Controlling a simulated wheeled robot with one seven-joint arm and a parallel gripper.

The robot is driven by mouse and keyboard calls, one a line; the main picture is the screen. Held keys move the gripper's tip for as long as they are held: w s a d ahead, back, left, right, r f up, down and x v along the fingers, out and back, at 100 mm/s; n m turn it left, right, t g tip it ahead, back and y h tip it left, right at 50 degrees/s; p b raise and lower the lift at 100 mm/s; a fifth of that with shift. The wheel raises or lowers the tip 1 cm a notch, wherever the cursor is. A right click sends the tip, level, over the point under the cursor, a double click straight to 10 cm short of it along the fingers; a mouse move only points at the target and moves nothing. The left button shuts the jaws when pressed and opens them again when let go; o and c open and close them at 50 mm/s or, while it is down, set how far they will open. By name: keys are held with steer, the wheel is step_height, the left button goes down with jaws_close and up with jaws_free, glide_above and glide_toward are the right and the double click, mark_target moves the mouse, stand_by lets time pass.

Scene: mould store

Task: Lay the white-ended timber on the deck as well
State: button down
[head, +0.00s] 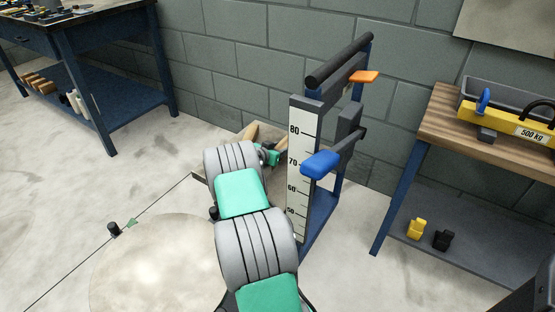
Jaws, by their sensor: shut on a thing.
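My arm reaches away from me in the middle of the head view, and its grey and teal links cover much of what lies beyond. A small teal and black part at its far end shows past the links, but my gripper's fingers and anything between them are hidden. Pale wood (250,132) shows just beyond the arm's end, low against the wall. I cannot tell whether it is a timber or part of a deck.
A blue-framed stand with a height scale (303,130), a blue pad (320,163) and an orange tab (364,77) rises close right of my arm. A wood-topped bench (436,125) at right bears a yellow 500 kg beam (500,122). Floor at left is open.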

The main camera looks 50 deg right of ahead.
steer(key=shift+f+b, duration=0.35)
steer(key=shift+f, duration=1.15)
steer(key=shift+f, duration=0.2)
steer(key=c, duration=0.8)
jaws_free()
